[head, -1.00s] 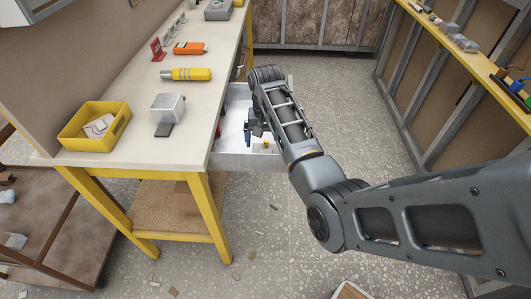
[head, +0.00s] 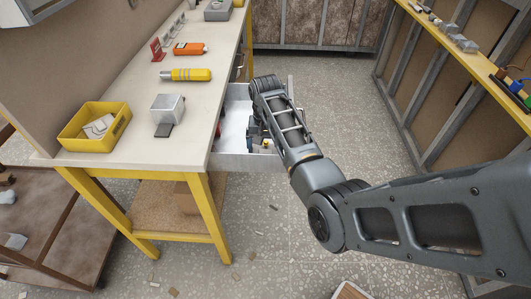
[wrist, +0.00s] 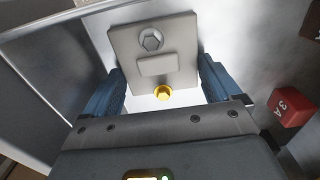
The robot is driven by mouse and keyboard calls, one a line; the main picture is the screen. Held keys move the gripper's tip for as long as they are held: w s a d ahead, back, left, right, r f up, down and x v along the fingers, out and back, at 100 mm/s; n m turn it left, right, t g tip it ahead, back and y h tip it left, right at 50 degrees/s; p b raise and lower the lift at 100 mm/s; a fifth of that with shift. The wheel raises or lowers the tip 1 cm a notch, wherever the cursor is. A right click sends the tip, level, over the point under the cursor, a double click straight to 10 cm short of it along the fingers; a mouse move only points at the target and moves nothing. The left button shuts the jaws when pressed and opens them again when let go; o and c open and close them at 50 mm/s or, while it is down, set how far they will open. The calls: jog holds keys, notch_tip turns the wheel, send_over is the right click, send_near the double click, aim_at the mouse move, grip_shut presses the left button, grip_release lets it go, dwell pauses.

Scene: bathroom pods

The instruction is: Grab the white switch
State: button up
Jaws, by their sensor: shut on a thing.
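The white switch (wrist: 178,55) is a pale square plate with a hex bolt, a small raised rectangle and a yellow knob at its near edge. It fills the space between the two blue fingers of my gripper (wrist: 161,75) in the wrist view. My gripper is shut on it, inside the open drawer. In the head view my gripper (head: 256,136) is low in the drawer (head: 245,161), and my arm covers part of the drawer.
A red block (wrist: 291,107) marked "3 A" lies to the right in the drawer. The drawer walls stand close around my gripper. The workbench (head: 135,140) on the left holds a yellow bin (head: 94,126), a metal box (head: 167,108) and a yellow cylinder (head: 186,74). Open floor lies to the right.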

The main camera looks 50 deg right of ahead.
aim_at(266, 149)
notch_tip(266, 149, up, 18)
jog(key=p, duration=0.5)
